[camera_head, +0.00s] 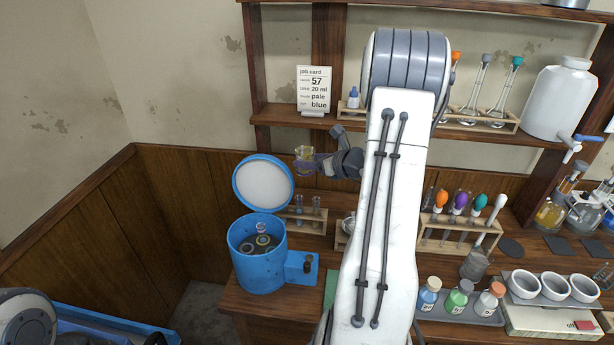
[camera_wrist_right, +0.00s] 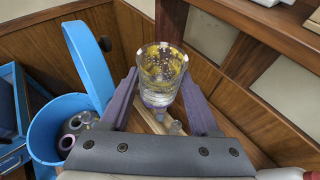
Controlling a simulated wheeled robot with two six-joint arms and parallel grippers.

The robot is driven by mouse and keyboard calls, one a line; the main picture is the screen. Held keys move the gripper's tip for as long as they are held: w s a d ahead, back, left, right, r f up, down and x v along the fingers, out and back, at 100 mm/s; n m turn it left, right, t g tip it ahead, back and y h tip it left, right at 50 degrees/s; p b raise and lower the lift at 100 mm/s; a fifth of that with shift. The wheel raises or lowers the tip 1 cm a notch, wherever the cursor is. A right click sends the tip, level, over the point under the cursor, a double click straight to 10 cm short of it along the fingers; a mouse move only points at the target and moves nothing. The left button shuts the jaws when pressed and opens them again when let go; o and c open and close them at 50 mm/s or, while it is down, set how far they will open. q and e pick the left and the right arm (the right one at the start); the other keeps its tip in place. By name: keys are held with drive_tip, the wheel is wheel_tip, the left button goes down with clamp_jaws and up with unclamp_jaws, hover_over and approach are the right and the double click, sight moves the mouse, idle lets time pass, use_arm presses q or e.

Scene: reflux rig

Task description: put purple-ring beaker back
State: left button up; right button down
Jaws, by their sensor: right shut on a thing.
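I cannot tell for sure whether that is a ring or the fingers seen through glass. My left gripper is not in view.
The blue drum (camera_head: 257,272), its round lid (camera_head: 264,184) raised, holds several small round items. A wooden rack with tubes (camera_head: 302,222) stands beside it. My white right arm hides the bench middle. Bottles (camera_head: 459,299), white bowls (camera_head: 554,287) and a tube rack (camera_head: 457,247) crowd the right.

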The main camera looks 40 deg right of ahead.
wheel_tip(320, 180, down, 3)
drive_tip(key=shift+w+r+b, duration=0.1)
drive_tip(key=shift+b, duration=0.9)
